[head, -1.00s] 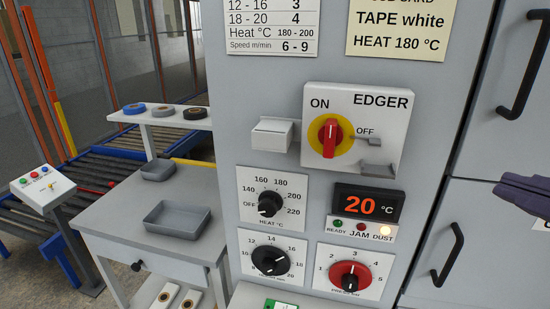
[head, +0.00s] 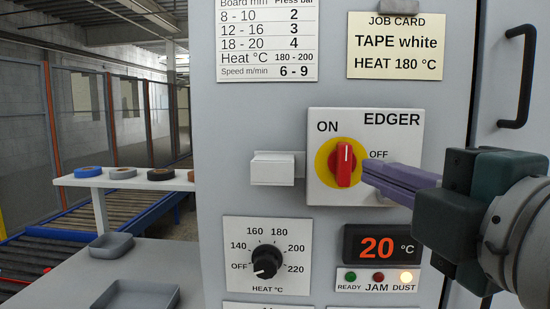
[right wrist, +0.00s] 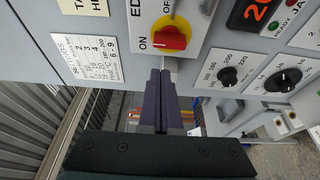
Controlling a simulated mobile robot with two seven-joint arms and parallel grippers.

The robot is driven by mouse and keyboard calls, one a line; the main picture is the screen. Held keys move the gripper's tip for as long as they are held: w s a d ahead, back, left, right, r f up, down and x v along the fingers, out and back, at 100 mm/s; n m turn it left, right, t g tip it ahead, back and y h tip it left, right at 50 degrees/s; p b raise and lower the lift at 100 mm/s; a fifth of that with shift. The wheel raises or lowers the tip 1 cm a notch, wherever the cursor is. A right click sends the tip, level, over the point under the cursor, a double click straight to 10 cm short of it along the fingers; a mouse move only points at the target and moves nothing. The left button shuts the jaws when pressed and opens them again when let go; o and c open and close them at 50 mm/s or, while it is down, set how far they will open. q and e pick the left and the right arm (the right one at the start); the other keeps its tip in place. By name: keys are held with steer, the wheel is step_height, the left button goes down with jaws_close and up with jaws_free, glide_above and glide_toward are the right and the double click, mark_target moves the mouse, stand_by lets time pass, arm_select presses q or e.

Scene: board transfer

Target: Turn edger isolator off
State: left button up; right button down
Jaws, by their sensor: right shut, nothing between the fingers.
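The edger isolator is a red rotary handle (head: 344,163) on a yellow disc, mounted on a white plate (head: 394,128) marked ON, OFF and EDGER. In the head view the handle stands upright, pointing nearer to ON. The handle also shows in the right wrist view (right wrist: 170,39). My right gripper (head: 368,172) is shut and empty, its purple fingers together. Its tips are just right of the red handle in the head view; I cannot tell whether they touch it. The fingers hide the lower right of the plate. My left gripper is out of view.
A white block (head: 272,168) sticks out left of the isolator plate. Below are the heat dial (head: 267,261) and a display (head: 382,245) reading 20 °C, with the dust lamp lit. A black door handle (head: 520,75) is at the upper right. Grey trays (head: 135,294) lie at lower left.

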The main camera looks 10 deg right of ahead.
mark_target(343, 160)
steer(key=w, duration=0.2)
steer(key=w+p, duration=0.1)
steer(key=w, duration=0.5)
steer(key=shift+a+p, duration=0.25)
steer(key=shift+p, duration=0.15)
steer(key=shift+w+a, duration=0.1)
steer(key=shift+w, duration=0.75)
